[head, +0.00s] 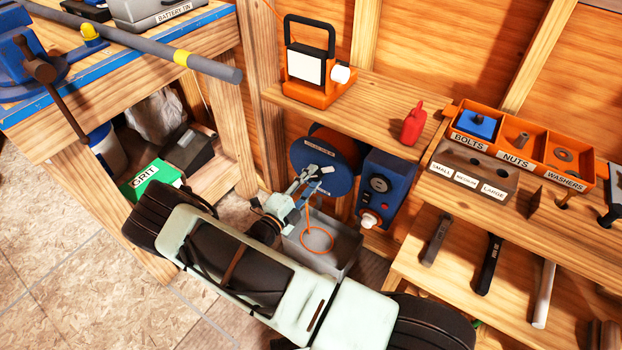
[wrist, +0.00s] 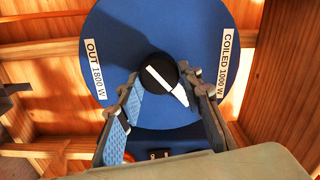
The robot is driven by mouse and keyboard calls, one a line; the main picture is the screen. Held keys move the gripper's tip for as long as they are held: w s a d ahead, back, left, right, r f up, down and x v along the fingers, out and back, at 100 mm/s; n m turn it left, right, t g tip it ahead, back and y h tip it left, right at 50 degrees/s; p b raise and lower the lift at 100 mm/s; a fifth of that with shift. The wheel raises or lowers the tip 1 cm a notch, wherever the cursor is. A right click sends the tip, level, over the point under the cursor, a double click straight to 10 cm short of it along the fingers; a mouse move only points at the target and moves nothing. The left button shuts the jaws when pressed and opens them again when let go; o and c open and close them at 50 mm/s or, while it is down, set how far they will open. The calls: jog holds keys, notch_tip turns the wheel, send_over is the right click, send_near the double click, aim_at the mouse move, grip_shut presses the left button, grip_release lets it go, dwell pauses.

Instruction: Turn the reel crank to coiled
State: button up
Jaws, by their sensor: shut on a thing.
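The blue reel disc (wrist: 120,50) fills the upper middle of the wrist view, with an OUT 1800 W label (wrist: 94,68) at left and a COILED 1000 W label (wrist: 225,62) at right. At its centre is the crank (wrist: 158,72), a black hub with a white bar slanting from upper left to lower right. My gripper (wrist: 168,86) is shut on the crank, one finger on each side; the exact contact is hard to see. In the head view the reel (head: 318,168) hangs under the shelf, and my gripper (head: 312,182) is at its lower front, partly covering it.
An orange cord (head: 316,240) hangs in a loop over a grey bin (head: 335,262) below the reel. A blue box with a dial (head: 385,190) is close to the reel's right. An orange work lamp (head: 320,92) and a red bottle (head: 413,125) stand on the shelf above.

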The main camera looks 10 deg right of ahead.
jog(key=n, duration=0.5)
jog(key=shift+n, duration=2.5)
jog(key=o, duration=1.2)
jog(key=shift+c, duration=0.2)
jog(key=shift+a, duration=0.1)
jog(key=v, duration=1.2)
jog(key=shift+r, duration=0.1)
